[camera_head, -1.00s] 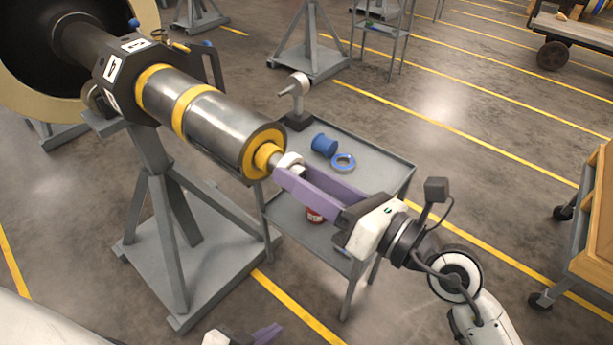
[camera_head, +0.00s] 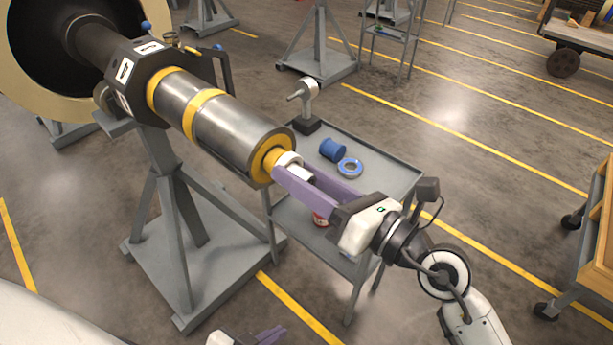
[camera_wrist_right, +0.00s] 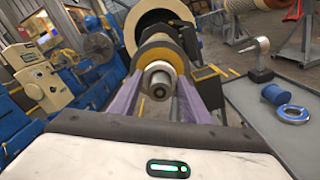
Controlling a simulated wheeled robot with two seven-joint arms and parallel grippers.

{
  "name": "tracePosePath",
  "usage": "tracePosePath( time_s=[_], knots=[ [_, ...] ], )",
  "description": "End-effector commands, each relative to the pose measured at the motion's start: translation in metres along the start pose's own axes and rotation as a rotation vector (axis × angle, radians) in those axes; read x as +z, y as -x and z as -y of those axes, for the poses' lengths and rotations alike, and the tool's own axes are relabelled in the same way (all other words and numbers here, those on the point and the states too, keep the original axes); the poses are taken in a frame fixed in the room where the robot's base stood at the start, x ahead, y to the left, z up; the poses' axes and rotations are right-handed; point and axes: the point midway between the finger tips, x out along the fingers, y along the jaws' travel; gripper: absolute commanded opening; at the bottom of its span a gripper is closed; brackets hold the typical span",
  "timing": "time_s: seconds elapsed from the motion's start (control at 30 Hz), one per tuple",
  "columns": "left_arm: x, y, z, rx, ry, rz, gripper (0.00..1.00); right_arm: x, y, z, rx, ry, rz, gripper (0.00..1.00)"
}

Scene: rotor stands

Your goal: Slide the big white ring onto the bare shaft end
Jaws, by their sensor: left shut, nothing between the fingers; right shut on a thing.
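The big white ring (camera_head: 289,159) sits around the shaft at the near end of the rotor, close against the yellow collar (camera_head: 271,162). In the right wrist view the ring (camera_wrist_right: 158,66) shows behind the round shaft end (camera_wrist_right: 158,86), which pokes out through it toward the palm. My right gripper (camera_head: 294,170) points along the shaft, its purple fingers shut on the ring from both sides. The fingertip contact is partly hidden. My left gripper (camera_head: 277,332) is shut and empty at the bottom edge, far below the shaft, mostly cut off.
A grey cart (camera_head: 385,180) stands below and right, holding a blue spool (camera_head: 332,149), a blue ring (camera_head: 350,167) and a small grey post fixture (camera_head: 307,100). A red can (camera_head: 320,219) is on its lower shelf. A grey stand (camera_head: 185,235) carries the rotor.

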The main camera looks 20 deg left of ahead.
Motion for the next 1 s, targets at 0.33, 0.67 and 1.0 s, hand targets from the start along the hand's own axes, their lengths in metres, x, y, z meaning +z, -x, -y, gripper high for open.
tracePosePath(
  time_s=[0.33, 0.67, 1.0],
  knots=[
    [0.0001, 0.0001, 0.0, 0.0, 0.0, 0.0, 0.0, 0.0006, -0.0001, -0.0004, 0.001, 0.0, 0.001, 0.47],
    [0.0002, 0.0, 0.0, 0.0, 0.0, 0.0, 0.0, -0.001, 0.0, 0.0003, 0.0, -0.001, -0.002, 0.67],
    [0.0002, 0.0, 0.0001, 0.0, 0.0, 0.0, 0.0, -0.0007, 0.0001, 0.0002, 0.0, -0.001, -0.001, 0.84]
  ],
)
